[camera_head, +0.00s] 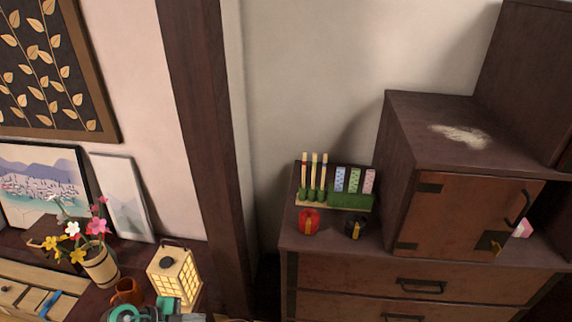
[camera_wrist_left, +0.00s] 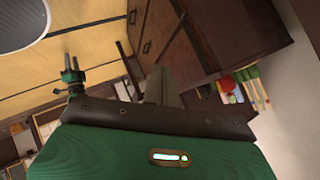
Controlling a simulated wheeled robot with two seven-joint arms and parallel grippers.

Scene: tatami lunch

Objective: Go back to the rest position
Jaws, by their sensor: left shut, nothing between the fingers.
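My left gripper (camera_wrist_left: 158,84) shows in the left wrist view as a narrow grey-brown shape beyond the brown collar of my green hand. It is shut and empty, with open air around it. In the head view a teal and grey part of my own arm shows at the bottom edge, left of centre, next to the lantern. A small green, jointed part at the left of the wrist view looks like my right gripper (camera_wrist_left: 74,72).
A dark cabinet (camera_head: 335,264) carries a green rack (camera_head: 349,200), a red roll (camera_head: 309,221) and a black roll (camera_head: 355,228). A lantern (camera_head: 174,274), an orange cup (camera_head: 128,291) and a flower pot (camera_head: 100,266) stand at the lower left. A dark post (camera_head: 208,140) rises between.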

